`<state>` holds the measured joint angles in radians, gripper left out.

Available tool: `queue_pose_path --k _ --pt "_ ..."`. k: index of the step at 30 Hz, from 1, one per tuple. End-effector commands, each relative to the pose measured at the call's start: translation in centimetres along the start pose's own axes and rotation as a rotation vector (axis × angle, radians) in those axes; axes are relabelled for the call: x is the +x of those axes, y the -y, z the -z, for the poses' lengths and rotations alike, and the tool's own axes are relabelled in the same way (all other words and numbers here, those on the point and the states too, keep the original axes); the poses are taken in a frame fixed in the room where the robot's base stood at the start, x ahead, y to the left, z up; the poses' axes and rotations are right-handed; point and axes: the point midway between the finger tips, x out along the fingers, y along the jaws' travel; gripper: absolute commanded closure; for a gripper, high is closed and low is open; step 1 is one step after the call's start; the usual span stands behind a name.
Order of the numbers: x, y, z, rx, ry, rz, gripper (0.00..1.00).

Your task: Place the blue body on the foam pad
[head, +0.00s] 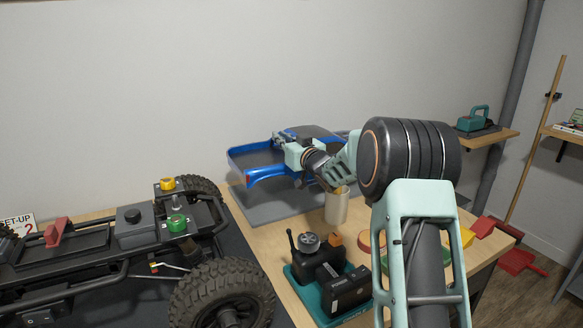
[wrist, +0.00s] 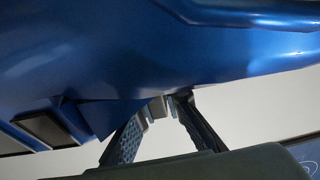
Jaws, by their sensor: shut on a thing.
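The blue body (head: 262,172), a glossy truck shell with an open bed at the left, is over the grey foam pad (head: 275,210) at the back of the bench. I cannot tell whether it touches the pad. My gripper (head: 284,137) comes from the right and is shut on the blue body near its top; my arm hides part of the shell's right side. In the wrist view the blue body (wrist: 190,55) fills the upper part, and my gripper's two fingers (wrist: 163,104) meet its lower edge.
A black crawler chassis (head: 140,235) with big tyres stands on a dark mat at the left. A beige cup (head: 337,207) stands in front of the pad, under my arm. A teal tray (head: 325,290) with a radio and a black box is nearer. Red and yellow parts lie at the right.

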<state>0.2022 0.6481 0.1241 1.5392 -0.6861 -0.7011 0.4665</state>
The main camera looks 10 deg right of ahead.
Motion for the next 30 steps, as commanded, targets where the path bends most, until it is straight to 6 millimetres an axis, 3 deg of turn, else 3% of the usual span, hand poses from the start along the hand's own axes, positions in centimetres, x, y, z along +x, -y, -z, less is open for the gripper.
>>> queue_pose_path --k 12,24,25,30 --pt "0.0 0.1 -5.7 -0.001 -0.002 0.0 1.0" --pt "0.0 0.0 -6.3 -0.002 -0.004 -0.001 1.0" --pt "0.0 0.0 -6.4 -0.001 -0.001 -0.001 0.89" --pt "0.0 0.0 -6.3 -0.001 -0.001 -0.001 0.74"
